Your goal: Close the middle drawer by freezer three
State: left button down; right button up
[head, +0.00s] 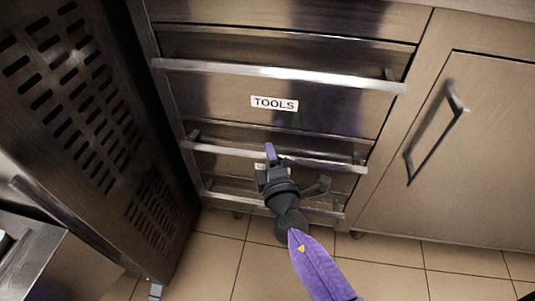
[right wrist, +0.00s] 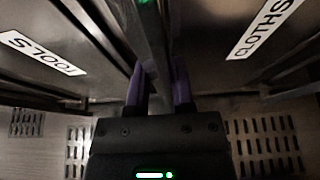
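A drawer unit fills the middle of the head view, with a bar handle on each drawer. The top drawer (head: 330,112) has a TOOLS label. The middle drawer's handle (head: 215,149) crosses below it; a label under this bar is mostly hidden by my gripper. My right gripper (head: 272,158) is at this handle, left of the bar's right end. In the right wrist view its two purple fingers (right wrist: 159,88) lie on either side of a metal bar and look closed on it. I cannot tell how far the middle drawer stands out. My left gripper is out of view.
A dark cabinet with slotted vents (head: 75,85) stands close on the left. A cupboard door with a handle (head: 437,132) is on the right. The lowest drawer's handle (head: 228,202) is just below. Tiled floor (head: 400,262) is free in front. A CLOTHS label (right wrist: 263,25) shows in the right wrist view.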

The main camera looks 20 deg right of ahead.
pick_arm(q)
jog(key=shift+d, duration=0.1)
pick_arm(e)
jog(key=o, duration=0.5)
jog(key=shift+d, duration=0.1)
jog(key=shift+c, duration=0.2)
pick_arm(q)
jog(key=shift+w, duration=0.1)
pick_arm(e)
jog(key=shift+s, duration=0.2)
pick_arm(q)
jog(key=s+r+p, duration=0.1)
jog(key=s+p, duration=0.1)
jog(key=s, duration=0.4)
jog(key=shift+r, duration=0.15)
pick_arm(e)
jog(key=s+a, duration=0.2)
jog(key=s, duration=0.7)
jog(key=shift+s, duration=0.15)
